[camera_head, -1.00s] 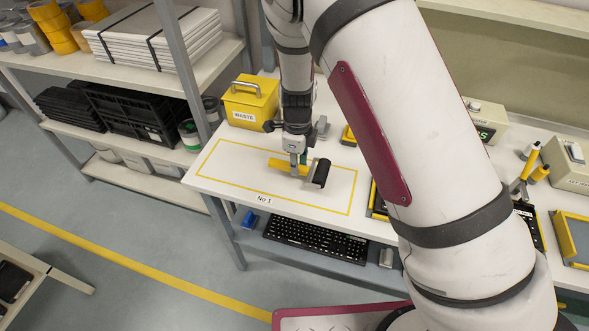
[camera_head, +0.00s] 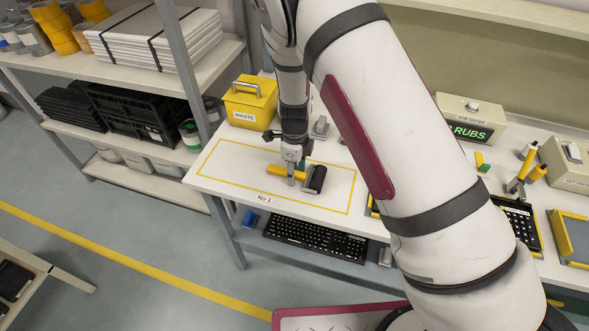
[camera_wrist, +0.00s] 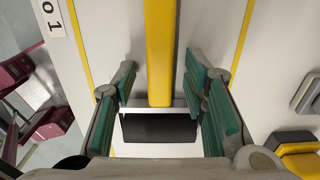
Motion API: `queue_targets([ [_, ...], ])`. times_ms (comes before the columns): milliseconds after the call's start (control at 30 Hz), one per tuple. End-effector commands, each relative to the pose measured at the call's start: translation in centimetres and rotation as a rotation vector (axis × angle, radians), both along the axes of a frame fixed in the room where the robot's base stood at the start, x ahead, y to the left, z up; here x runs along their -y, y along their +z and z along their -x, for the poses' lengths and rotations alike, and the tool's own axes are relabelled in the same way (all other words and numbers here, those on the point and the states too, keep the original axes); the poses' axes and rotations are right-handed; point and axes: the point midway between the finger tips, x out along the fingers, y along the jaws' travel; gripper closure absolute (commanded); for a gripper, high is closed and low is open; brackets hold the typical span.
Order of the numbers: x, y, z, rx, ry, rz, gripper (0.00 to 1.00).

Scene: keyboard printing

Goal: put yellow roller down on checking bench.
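The yellow roller has a yellow handle (camera_head: 280,170) and a black cylinder (camera_head: 317,180). It appears to lie on the white checking bench (camera_head: 232,172), inside the yellow outlined area above the "No 1" label. My gripper (camera_head: 292,178) is low over the roller, around the handle's cylinder end. In the wrist view the green finger pads of my gripper (camera_wrist: 161,92) stand on both sides of the yellow handle (camera_wrist: 159,45), with a gap on each side. The black cylinder (camera_wrist: 159,127) lies across between the fingers. The gripper is open.
A yellow waste box (camera_head: 250,103) stands behind the outlined area. A black keyboard (camera_head: 315,237) lies on the shelf below the bench. A box with a lit display (camera_head: 472,120) and a holder with yellow-handled tools (camera_head: 520,180) stand to the right. The outlined area's left part is clear.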

Motion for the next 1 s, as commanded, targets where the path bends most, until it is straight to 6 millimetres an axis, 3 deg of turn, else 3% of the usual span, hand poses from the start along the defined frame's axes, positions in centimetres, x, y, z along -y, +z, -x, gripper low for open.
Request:
queue_targets([
  [267,0.0,0.7,-0.1,0.002,0.0,0.0,0.61],
  [800,0.0,10.4,0.0,0.004,0.001,-0.002,0.61],
  [1000,0.0,12.1,0.1,0.0,0.001,-0.001,0.61],
])
